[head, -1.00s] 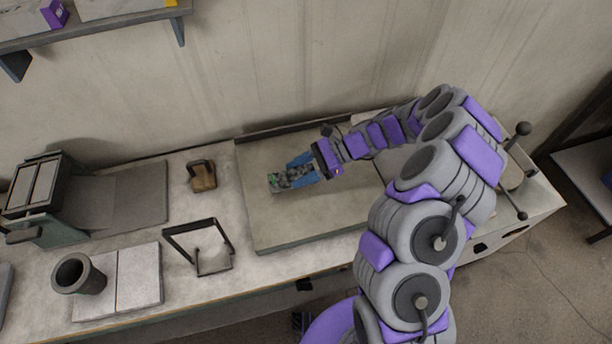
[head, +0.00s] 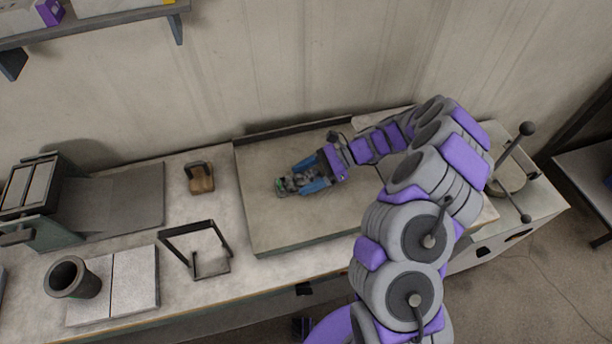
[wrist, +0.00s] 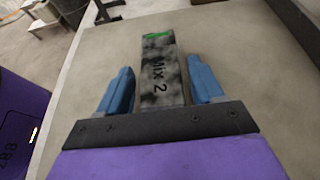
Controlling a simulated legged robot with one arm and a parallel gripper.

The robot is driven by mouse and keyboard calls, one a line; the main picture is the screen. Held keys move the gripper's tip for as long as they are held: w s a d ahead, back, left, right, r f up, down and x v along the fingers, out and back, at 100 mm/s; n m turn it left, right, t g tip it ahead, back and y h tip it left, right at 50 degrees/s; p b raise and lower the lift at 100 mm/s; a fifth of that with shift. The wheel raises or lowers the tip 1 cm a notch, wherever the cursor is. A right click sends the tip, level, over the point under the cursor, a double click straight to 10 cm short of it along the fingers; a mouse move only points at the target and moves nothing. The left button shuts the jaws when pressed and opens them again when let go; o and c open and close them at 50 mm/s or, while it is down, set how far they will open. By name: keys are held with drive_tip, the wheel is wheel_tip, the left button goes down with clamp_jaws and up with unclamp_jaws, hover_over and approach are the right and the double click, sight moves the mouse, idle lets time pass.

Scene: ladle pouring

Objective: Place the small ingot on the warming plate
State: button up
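The ingot moves with the gripper and looks held. I cannot tell whether it touches the slab. No label shows which surface is the warming plate.
Left of the slab are a small brown block with a handle (head: 201,178), a dark square frame (head: 210,262), and a dark cup (head: 70,277) on pale tiles (head: 135,283). A green machine (head: 55,228) stands far left. A shelf (head: 95,25) hangs above. Much of the slab is clear.

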drive_tip(key=shift+o, duration=0.7)
drive_tip(key=p+v, duration=0.2)
drive_tip(key=v, duration=1)
drive_tip(key=shift+r, duration=0.1)
drive_tip(key=s+a+r+n+g+h, duration=0.1)
drive_tip(key=s+a+r+n+h, duration=0.3)
drive_tip(key=s+r, duration=0.35)
drive_tip(key=s+a+r+n+g+h, duration=0.1)
drive_tip(key=s+a+r+n, duration=0.4)
drive_tip(key=r, duration=0.3)
drive_tip(key=s+d+n+t+h, duration=0.2)
drive_tip(key=s+d+h, duration=0.2)
drive_tip(key=s, duration=0.7)
drive_tip(key=s+d+n+t+h, duration=0.2)
drive_tip(key=s+d, duration=0.6)
drive_tip(key=s, duration=0.4)
drive_tip(key=shift+d+n+h, duration=0.25)
drive_tip(key=shift+n+h, duration=0.45)
drive_tip(key=shift+h, duration=0.3)
